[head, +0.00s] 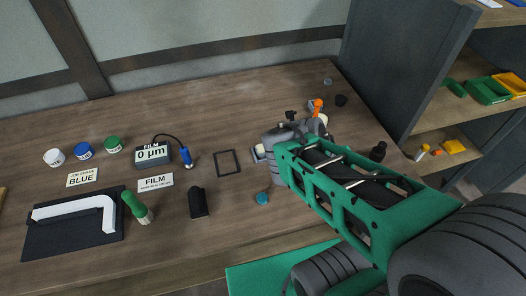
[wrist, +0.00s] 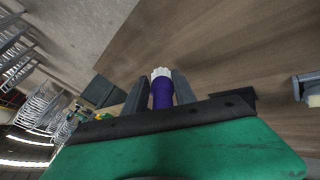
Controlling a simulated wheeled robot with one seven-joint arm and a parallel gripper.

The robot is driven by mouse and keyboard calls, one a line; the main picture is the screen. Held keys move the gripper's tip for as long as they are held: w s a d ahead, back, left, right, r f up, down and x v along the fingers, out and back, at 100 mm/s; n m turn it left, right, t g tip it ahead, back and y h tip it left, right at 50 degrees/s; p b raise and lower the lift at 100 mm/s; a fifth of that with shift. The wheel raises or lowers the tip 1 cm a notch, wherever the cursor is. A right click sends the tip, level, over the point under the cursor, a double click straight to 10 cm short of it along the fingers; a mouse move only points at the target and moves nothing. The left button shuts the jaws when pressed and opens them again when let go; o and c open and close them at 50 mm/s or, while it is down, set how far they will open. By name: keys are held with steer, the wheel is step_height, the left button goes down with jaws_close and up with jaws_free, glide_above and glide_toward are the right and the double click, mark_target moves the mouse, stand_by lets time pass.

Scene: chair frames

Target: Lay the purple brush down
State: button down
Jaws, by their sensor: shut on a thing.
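The purple brush (wrist: 162,94) shows in the wrist view, with a purple handle and a pale tip. My gripper (wrist: 161,84) is shut on it, one grey finger on each side. The brush appears to be held over or near the wooden table (wrist: 215,60); I cannot tell whether it touches the top. In the head view my green arm reaches over the right part of the table and hides the brush and the gripper's fingertips.
A film gauge (head: 151,152), jar lids (head: 83,150), label cards (head: 155,183), a black block (head: 198,202) and a square outline (head: 227,163) occupy the table. Shelves (head: 450,125) stand right.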

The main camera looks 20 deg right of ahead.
steer(key=shift+f+b, duration=0.75)
steer(key=shift+f, duration=0.35)
steer(key=c, duration=0.9)
jaws_free()
steer(key=p+v, duration=0.1)
steer(key=v, duration=0.7)
